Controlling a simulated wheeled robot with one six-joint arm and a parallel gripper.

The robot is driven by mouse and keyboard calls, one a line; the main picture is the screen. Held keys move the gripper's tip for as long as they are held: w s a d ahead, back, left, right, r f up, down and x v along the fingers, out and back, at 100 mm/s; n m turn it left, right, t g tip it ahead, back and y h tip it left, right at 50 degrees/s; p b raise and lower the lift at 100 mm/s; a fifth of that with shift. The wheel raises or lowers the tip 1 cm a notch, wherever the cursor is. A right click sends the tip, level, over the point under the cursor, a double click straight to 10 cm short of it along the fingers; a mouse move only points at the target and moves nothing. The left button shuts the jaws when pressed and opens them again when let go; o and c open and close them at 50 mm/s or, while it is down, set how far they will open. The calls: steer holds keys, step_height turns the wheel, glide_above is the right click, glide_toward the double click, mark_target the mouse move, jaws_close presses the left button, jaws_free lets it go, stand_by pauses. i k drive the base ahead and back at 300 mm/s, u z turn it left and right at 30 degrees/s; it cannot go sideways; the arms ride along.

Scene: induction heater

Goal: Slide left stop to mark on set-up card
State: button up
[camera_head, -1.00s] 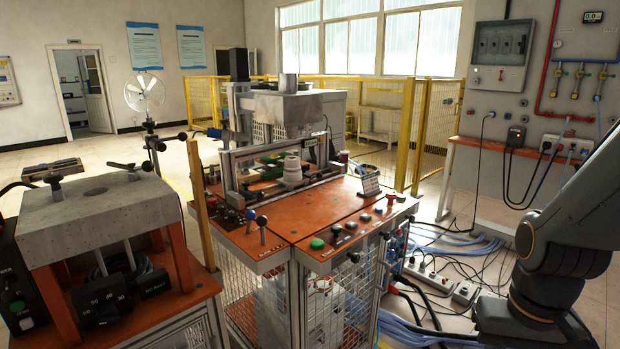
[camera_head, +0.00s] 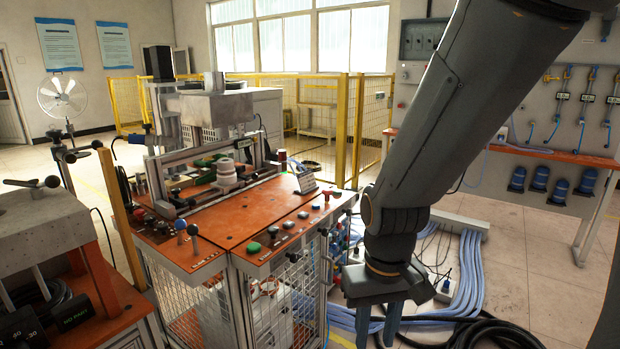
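The machine bench (camera_head: 235,235) has an orange top with a metal frame and rail (camera_head: 210,198) along it. A small tilted card (camera_head: 306,183) stands at the right of the top; its print is too small to read, and I cannot tell if it is the set-up card. Dark parts sit at the rail's left end, but I cannot make out which is the left stop or any mark. My gripper (camera_head: 378,328) hangs fingers down, right of the bench's front corner. Its two fingers are apart with nothing visible between them; the tips are near the frame's bottom edge.
Lever knobs (camera_head: 193,230) and push buttons (camera_head: 254,247) line the bench's front edge. A pale ribbed cylinder (camera_head: 227,173) stands by the rail. A concrete-topped unit (camera_head: 35,232) is at left. Blue hoses (camera_head: 470,275) and black cables lie on the floor at right.

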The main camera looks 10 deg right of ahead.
mark_target(180, 203)
steer(key=z, duration=0.05)
steer(key=k, duration=0.45)
steer(key=u, duration=0.75)
steer(key=i, duration=0.65)
steer(key=z, duration=0.8)
steer(key=i, duration=0.5)
steer(key=z, duration=0.05)
